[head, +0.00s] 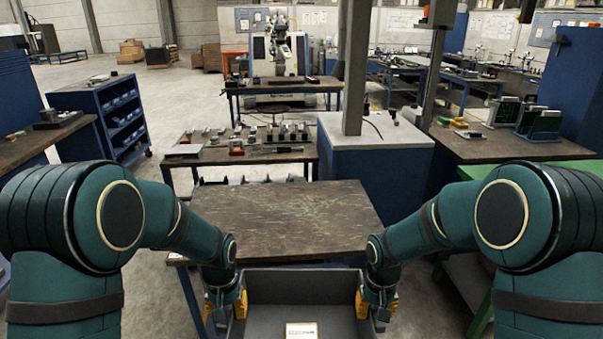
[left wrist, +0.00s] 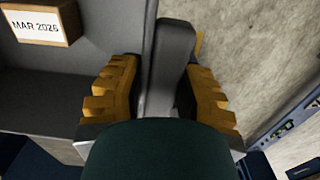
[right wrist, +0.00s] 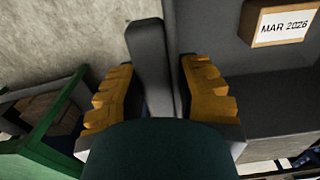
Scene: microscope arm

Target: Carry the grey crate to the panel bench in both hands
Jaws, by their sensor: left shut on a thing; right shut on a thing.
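The grey crate (head: 300,287) is low in the middle of the head view, open side up, close to my body. My left gripper (head: 240,304) is shut on the crate's left side and my right gripper (head: 362,304) on its right side. The left wrist view shows the yellow fingers on both sides of a grey upright handle (left wrist: 172,60); the right wrist view shows the same on the other handle (right wrist: 150,60). A small box labelled "MAR 2026" (head: 301,331) lies inside the crate. A bench with upright green panels (head: 545,122) stands at the right.
A worn, bare wooden table (head: 290,215) is just beyond the crate. Behind it are a bench with small parts (head: 240,148) and a blue cabinet with a post (head: 375,140). A green-topped bench (head: 540,168) is at right, a blue shelf cart (head: 105,112) at left.

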